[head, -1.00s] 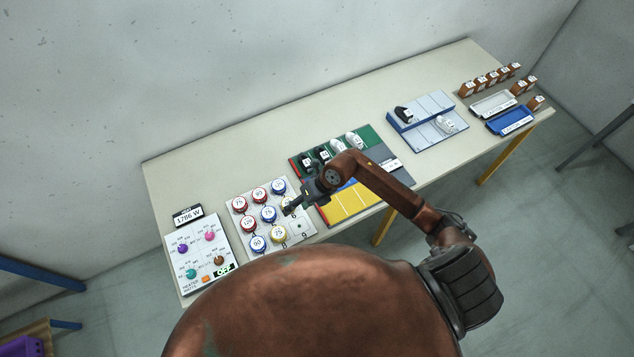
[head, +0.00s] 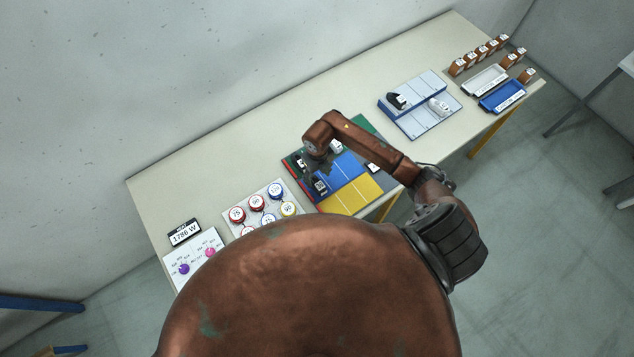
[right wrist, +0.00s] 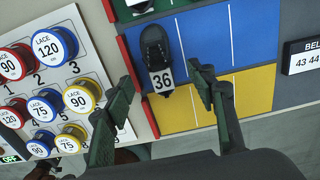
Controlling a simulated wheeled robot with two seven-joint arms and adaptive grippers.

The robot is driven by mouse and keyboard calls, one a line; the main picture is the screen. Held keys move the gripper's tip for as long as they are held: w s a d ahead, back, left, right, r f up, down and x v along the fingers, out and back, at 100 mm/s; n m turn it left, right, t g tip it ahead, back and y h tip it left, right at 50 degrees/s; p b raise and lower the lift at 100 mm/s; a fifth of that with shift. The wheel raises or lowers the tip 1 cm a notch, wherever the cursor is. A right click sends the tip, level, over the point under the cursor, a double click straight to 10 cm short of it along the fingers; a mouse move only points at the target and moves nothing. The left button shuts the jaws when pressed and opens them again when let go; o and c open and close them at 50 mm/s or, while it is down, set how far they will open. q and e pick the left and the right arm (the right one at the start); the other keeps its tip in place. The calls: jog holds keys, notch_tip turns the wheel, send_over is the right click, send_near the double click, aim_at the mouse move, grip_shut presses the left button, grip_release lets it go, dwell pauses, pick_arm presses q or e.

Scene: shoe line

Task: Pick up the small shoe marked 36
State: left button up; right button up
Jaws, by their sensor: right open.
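The small black shoe marked 36 (right wrist: 155,50) lies in the left end lane of the blue row, its white label toward the lower edge of the right wrist view. In the head view a dark shoe with a pale label (head: 320,187) shows at that spot. My right gripper (right wrist: 161,76) is open, with one finger at each side of the shoe's label end in the picture. It appears to be above the board, and no contact with the shoe shows. In the head view my right gripper (head: 313,172) is partly hidden under my arm.
The lace spool board (right wrist: 92,75) with several round spools lies to the left. Other shoes, including a white one (head: 337,147), stand on the green row behind. The yellow row (head: 350,196) looks empty. A label sign (right wrist: 302,56) lies to the right.

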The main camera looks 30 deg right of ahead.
aim_at(318, 182)
notch_tip(318, 182, down, 4)
jog(key=shift+a+r+p, duration=0.15)
jog(key=shift+r+p, duration=0.05)
jog(key=shift+p, duration=0.6)
jog(key=shift+s+f, duration=0.1)
jog(key=shift+f, duration=0.65)
jog(key=c, duration=1.2)
pick_arm(q)
jog(key=shift+s+r, duration=0.35)
jog(key=shift+r, duration=0.55)
pick_arm(e)
jog(key=shift+c, duration=0.2)
pick_arm(q)
jog(key=shift+w, duration=0.15)
